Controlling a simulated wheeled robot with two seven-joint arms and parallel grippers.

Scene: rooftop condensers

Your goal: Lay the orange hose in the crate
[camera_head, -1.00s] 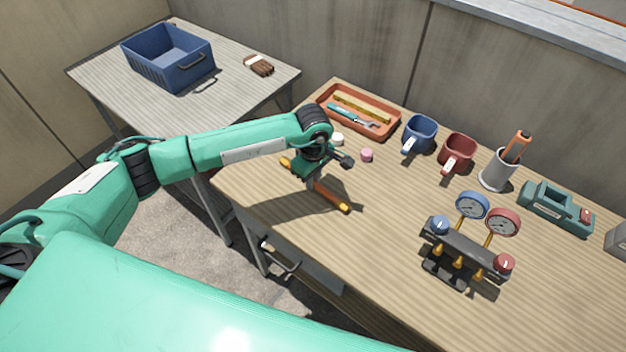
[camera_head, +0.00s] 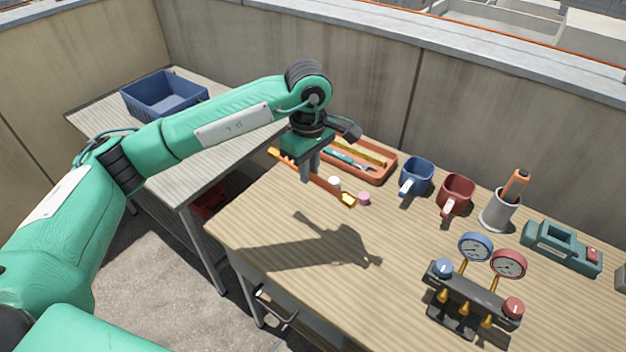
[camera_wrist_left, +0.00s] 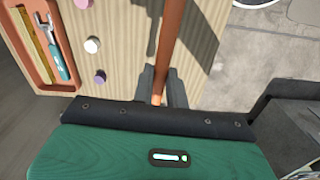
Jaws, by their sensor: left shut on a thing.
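The orange hose (camera_head: 322,184) is a straight piece with yellow ends. My left gripper (camera_head: 309,176) is shut on it near its middle and holds it above the workbench, where the arm casts a shadow. In the left wrist view the hose (camera_wrist_left: 171,45) runs up and away from between the fingers (camera_wrist_left: 163,90). The blue crate (camera_head: 165,105) stands on the other table at the back left, apart from the hose. Its inside shows only in part. My right gripper is not in view.
The workbench (camera_head: 390,290) holds an orange tray (camera_head: 378,174) with tools, a white cap (camera_head: 334,183), a pink cap (camera_head: 363,199), two mugs, a pen cup and a gauge manifold (camera_head: 465,290). A gap separates the workbench from the crate's table (camera_head: 100,118).

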